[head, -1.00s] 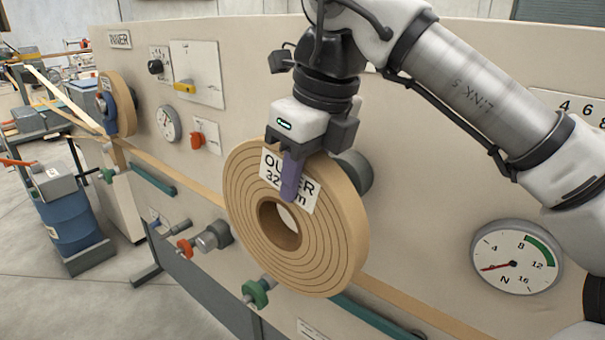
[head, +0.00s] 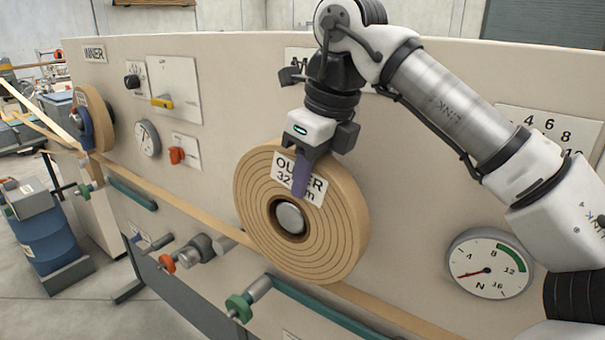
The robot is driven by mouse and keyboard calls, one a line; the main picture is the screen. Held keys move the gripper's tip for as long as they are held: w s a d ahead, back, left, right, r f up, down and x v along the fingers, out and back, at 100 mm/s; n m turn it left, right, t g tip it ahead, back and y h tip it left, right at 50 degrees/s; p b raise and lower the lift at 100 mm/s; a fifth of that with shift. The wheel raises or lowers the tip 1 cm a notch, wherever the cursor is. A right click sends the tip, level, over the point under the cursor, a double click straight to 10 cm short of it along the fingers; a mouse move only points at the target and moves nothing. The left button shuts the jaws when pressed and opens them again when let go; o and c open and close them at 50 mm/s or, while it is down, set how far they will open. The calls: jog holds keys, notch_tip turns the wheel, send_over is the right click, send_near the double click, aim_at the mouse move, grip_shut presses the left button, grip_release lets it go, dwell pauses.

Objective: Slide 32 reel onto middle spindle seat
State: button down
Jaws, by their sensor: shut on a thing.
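The tan 32 reel (head: 258,215) is upright and faces me, with a white label (head: 291,184) reading "OUTER 32..m", partly covered by a finger. My gripper (head: 301,176) is shut on the top rim of the reel, one purple finger across its front face. The grey rounded end of a spindle (head: 290,218) shows inside the reel's bore, so the reel is around that spindle. The spindle's seat and the reel's back are hidden; I cannot tell how far on it sits. A panel sign above is mostly hidden by my arm.
An INNER sign (head: 95,54) and another tan reel (head: 92,115) are at the left of the beige panel. A green-knobbed lever (head: 240,305), a red-knobbed fitting (head: 168,262) and a paper strip run below the held reel. A round gauge (head: 488,262) is at right.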

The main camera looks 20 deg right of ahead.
jog(key=shift+w+d+r+p, duration=0.1)
jog(key=shift+w+d+p, duration=0.3)
jog(key=shift+w+d, duration=0.45)
jog(key=shift+w+d+r+p, duration=0.1)
jog(key=shift+w+d+p, duration=0.3)
jog(key=shift+w+d, duration=0.45)
jog(key=shift+s+d+f, duration=0.1)
jog(key=shift+d+f, duration=0.2)
jog(key=shift+f, duration=0.05)
jog(key=c, duration=0.9)
grip_release()
jog(key=shift+s+f, duration=0.1)
jog(key=p+v, duration=0.8)
jog(key=v, duration=0.6)
